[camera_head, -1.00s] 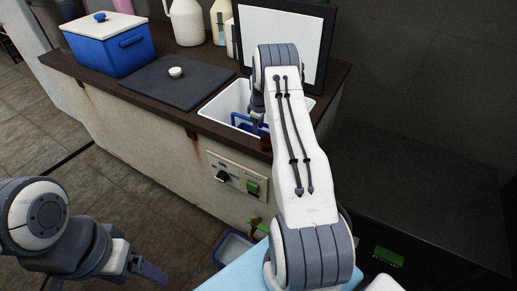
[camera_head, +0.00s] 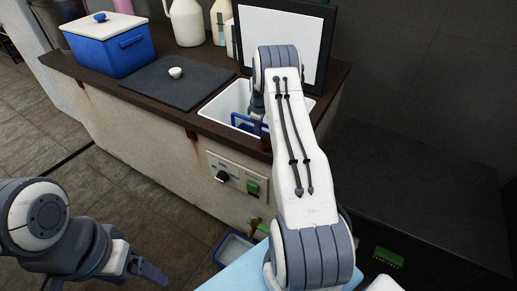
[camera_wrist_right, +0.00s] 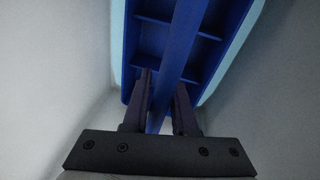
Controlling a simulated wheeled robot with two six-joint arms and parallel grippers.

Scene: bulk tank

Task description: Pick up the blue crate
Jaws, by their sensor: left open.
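My right gripper (camera_wrist_right: 164,88) has a finger on each side of this bar. I cannot tell whether the fingers press on it. In the head view my right gripper (camera_head: 257,127) reaches down into the basin and is mostly hidden. My left gripper (camera_head: 108,282) is open and empty at the lower left, well away from the counter.
A blue cooler box (camera_head: 120,58) with a white lid and a dark mat (camera_head: 190,87) with a small white knob stand left of the basin. A framed white panel (camera_head: 285,40) rises behind it. Bottles (camera_head: 187,25) stand at the back. A tub (camera_head: 232,250) is below the counter.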

